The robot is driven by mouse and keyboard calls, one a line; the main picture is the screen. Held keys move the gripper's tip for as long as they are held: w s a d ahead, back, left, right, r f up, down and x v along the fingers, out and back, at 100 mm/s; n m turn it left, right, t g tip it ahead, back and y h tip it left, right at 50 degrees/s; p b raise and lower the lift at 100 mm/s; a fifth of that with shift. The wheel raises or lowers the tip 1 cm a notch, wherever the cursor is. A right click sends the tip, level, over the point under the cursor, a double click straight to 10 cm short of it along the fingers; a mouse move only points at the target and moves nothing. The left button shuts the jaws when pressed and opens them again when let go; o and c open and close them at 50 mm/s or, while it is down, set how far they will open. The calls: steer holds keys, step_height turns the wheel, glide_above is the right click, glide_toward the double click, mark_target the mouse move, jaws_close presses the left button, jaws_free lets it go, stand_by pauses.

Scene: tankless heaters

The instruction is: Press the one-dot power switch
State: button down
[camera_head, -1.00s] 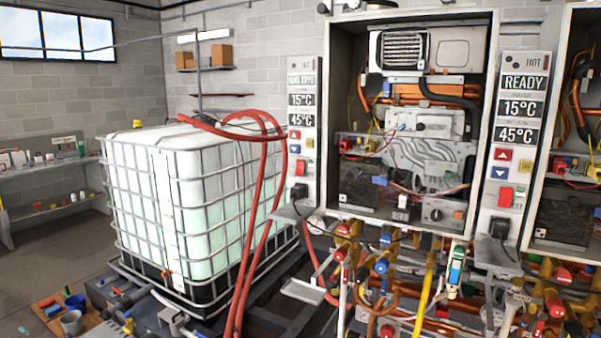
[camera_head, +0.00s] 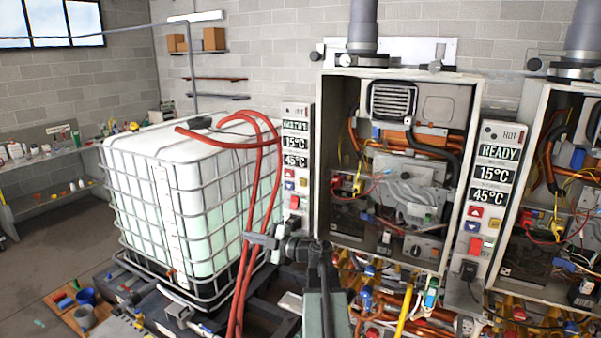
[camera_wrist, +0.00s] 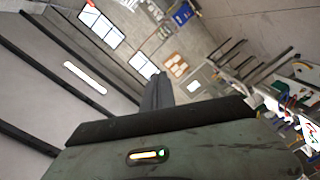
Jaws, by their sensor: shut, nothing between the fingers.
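Two heater control panels show in the head view. The left panel (camera_head: 297,150) has a display, 15°C and 45°C readouts, red and blue arrow buttons and a red switch (camera_head: 294,202) low down. The right panel (camera_head: 491,190) reads READY, with a red switch (camera_head: 475,246) below its arrow buttons. I cannot make out dot marks on either switch.
A caged white tank (camera_head: 190,190) with red hoses (camera_head: 262,190) stands at left. Open heater cabinets (camera_head: 400,160) with pipes and valves below fill the right. A shelf (camera_head: 50,195) of small items lines the left wall. Floor at far left is clear.

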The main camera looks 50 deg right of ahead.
mark_target(297, 208)
steer(key=s+d+r+m+h+p, duration=0.1)
steer(key=s+d+r+h+p, duration=0.1)
steer(key=s+d, duration=0.5)
steer(key=s+d+r+m+h+p, duration=0.1)
steer(key=s+d+r+h+p, duration=0.1)
steer(key=s+d+r, duration=0.3)
steer(key=s+d+p, duration=0.1)
steer(key=s+d, duration=0.1)
steer(key=d, duration=0.1)
steer(key=shift+d+m, duration=0.3)
steer(key=shift+d, duration=0.1)
steer(key=w+f+b, duration=0.1)
steer(key=w, duration=0.2)
steer(key=w+d+f, duration=0.1)
steer(key=w, duration=0.3)
steer(key=w+d+f+b, duration=0.1)
steer(key=w, duration=0.2)
steer(key=shift+w+b, duration=0.35)
steer(key=shift+d+f, duration=0.1)
steer(key=shift+d, duration=0.4)
